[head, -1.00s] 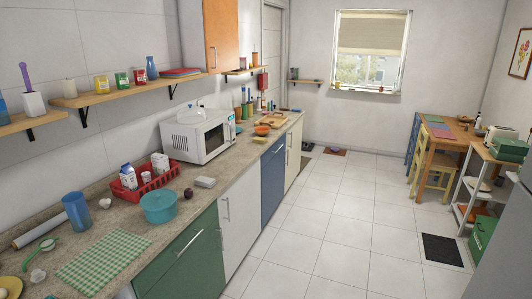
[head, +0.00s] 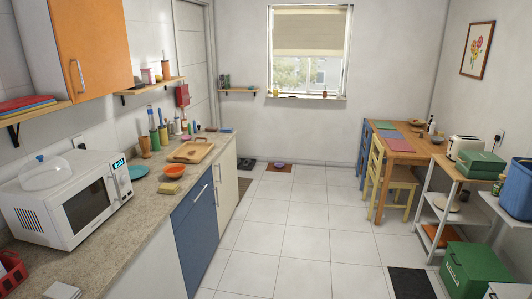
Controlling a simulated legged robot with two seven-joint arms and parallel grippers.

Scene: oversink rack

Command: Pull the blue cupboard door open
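The blue cupboard door (head: 197,240) is in the head view, left of centre, in the row of units under the counter. It is shut and flush with the units beside it. A pale bar handle (head: 199,192) runs along its upper part. A cream door (head: 223,177) is just beyond it, and a white door stands on the near side. Neither of my grippers shows in the head view.
The tiled floor (head: 290,240) in front of the blue door is clear. The counter (head: 144,205) carries a microwave (head: 70,199), an orange bowl (head: 174,171) and a cutting board (head: 191,150). Shelving, a green box (head: 475,270) and a dark mat (head: 410,283) stand to the right.

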